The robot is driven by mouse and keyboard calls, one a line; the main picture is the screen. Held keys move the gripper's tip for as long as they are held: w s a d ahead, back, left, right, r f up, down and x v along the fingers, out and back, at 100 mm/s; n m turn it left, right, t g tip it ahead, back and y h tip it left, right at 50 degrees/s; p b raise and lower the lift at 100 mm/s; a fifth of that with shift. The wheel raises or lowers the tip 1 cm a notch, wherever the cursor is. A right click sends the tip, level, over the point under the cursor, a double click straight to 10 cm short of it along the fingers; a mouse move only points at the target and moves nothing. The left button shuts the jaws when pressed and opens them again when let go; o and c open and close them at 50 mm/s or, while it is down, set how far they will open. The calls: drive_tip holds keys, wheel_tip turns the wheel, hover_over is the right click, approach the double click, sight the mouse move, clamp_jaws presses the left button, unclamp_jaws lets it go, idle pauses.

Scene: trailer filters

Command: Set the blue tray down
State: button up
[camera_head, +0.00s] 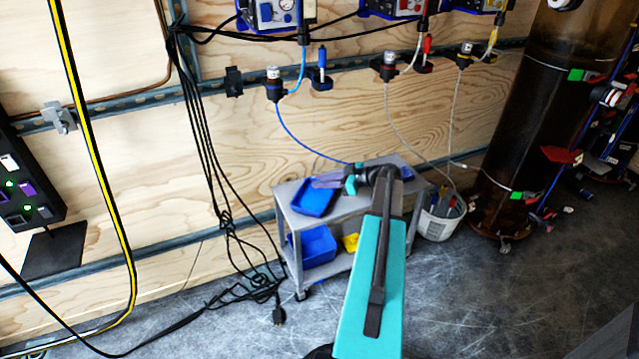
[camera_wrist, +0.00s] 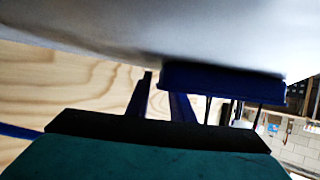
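The blue tray (camera_head: 314,200) is on the top shelf of the grey cart (camera_head: 345,207), near its left end, and looks flat there. In the wrist view the blue tray (camera_wrist: 222,82) shows as a dark blue slab against a pale grey surface. My gripper (camera_head: 328,181) reaches in from the right over the tray's far edge. In the wrist view my gripper's fingers (camera_wrist: 163,90) stand apart, with plywood visible between them. One finger overlaps the tray's edge in view; whether it touches is unclear.
A blue bin (camera_head: 313,246) and a yellow item (camera_head: 350,243) are on the cart's lower shelf. A white bucket (camera_head: 438,222) stands to the cart's right. Black cables (camera_head: 228,215) hang to the left. A plywood wall (camera_head: 340,120) with hoses is behind.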

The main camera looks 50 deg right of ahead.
drive_tip(key=shift+r, duration=0.15)
drive_tip(key=shift+s+r, duration=0.1)
drive_tip(key=shift+s, duration=0.05)
drive_tip(key=p+v, duration=0.2)
drive_tip(key=v, duration=0.9)
drive_tip(key=shift+d+r, duration=0.1)
drive_tip(key=shift+r, duration=0.05)
drive_tip(key=shift+s, duration=0.3)
idle(0.3)
